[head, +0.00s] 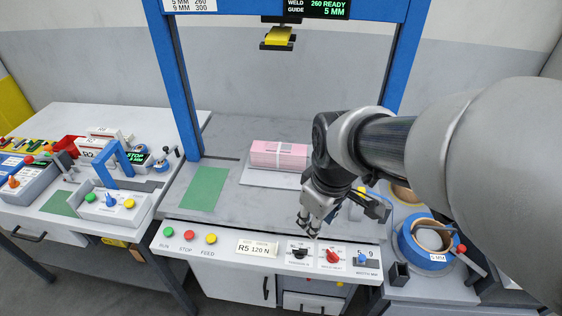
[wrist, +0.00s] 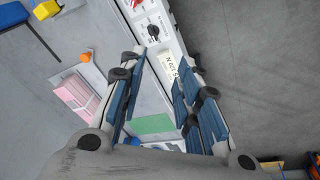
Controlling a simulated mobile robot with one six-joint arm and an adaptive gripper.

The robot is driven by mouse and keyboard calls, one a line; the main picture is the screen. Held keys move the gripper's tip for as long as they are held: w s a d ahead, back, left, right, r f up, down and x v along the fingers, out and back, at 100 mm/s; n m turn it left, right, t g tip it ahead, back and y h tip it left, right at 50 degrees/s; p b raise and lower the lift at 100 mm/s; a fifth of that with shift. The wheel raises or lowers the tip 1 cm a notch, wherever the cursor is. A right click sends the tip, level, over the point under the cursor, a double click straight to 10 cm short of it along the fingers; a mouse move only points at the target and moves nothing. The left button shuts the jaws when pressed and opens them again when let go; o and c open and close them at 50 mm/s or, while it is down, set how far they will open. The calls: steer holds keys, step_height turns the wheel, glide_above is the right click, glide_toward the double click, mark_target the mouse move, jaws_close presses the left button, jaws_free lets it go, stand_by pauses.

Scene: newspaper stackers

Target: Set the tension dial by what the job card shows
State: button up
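A job card (head: 257,248) reading "R5 120 N" is on the front panel in the head view; it also shows rotated in the wrist view (wrist: 174,68). To its right is a black dial (head: 300,252), apparently the tension dial; its setting is too small to read. In the wrist view a black dial (wrist: 153,30) shows beyond the fingertips. My gripper (head: 308,222) points down above the panel's rear edge, just behind the black and red dials. In the wrist view my gripper (wrist: 160,62) has its fingers apart with nothing between them.
A red dial (head: 332,256) and a blue width knob (head: 362,260) are close to the black dial. Green, red and yellow buttons (head: 189,235) are at the panel's left. A pink bundle (head: 279,155) lies behind. A blue tape roll (head: 428,242) is at the right.

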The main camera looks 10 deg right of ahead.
steer(key=w+f+n+g+p, duration=0.1)
steer(key=w+f+n+p, duration=0.2)
steer(key=w, duration=0.3)
steer(key=n+g+p, duration=0.1)
steer(key=n+p, duration=0.3)
glide_above(300, 250)
step_height(300, 250, down, 7)
step_height(300, 250, down, 17)
steer(key=b, duration=0.4)
steer(key=shift+f, duration=0.2)
steer(key=shift+w, duration=0.1)
steer(key=shift+c, duration=0.3)
jaws_close()
